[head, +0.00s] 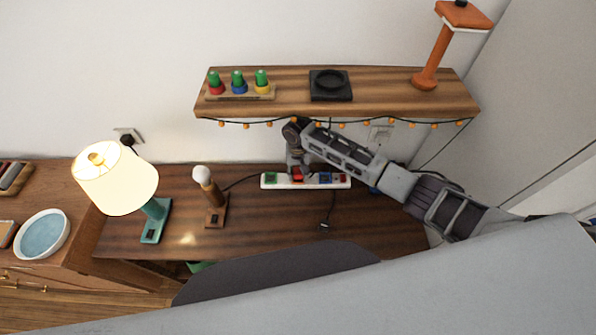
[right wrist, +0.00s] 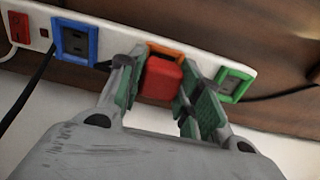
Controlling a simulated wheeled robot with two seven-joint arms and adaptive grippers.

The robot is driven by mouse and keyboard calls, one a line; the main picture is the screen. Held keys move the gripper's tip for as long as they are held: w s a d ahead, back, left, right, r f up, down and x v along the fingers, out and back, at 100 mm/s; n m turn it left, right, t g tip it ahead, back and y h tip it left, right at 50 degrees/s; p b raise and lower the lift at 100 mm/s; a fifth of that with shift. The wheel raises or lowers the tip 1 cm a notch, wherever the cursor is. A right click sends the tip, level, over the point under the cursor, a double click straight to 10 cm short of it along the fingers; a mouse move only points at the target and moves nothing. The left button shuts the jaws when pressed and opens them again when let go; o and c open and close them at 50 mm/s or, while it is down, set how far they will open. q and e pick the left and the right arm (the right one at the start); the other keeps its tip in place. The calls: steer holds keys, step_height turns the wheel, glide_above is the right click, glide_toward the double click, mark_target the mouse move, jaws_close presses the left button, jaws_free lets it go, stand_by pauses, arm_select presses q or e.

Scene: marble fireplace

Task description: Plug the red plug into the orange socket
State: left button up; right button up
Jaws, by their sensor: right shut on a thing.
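The white power strip (head: 310,185) lies along the back of the wooden desk. In the right wrist view the red plug (right wrist: 161,78) is between the fingers of my right gripper (right wrist: 158,92), which is shut on it. The plug is right in front of the orange socket (right wrist: 166,50), whose rim shows above it. I cannot tell how deep the plug sits, as its prongs are hidden. In the head view my right gripper (head: 297,168) is over the strip, with the red plug (head: 297,175) under it. My left gripper is not in view.
The strip also has a blue socket (right wrist: 75,41), a green socket (right wrist: 234,82) and a red switch (right wrist: 14,28). A loose black plug (head: 325,225) lies on the desk. A shelf (head: 300,90) hangs above. Lamps stand at left.

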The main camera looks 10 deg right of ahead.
mark_target(298, 171)
steer(key=shift+f, duration=0.65)
steer(key=o, duration=1.2)
steer(key=shift+r, duration=0.15)
steer(key=shift+r, duration=3.6)
steer(key=shift+s, duration=0.1)
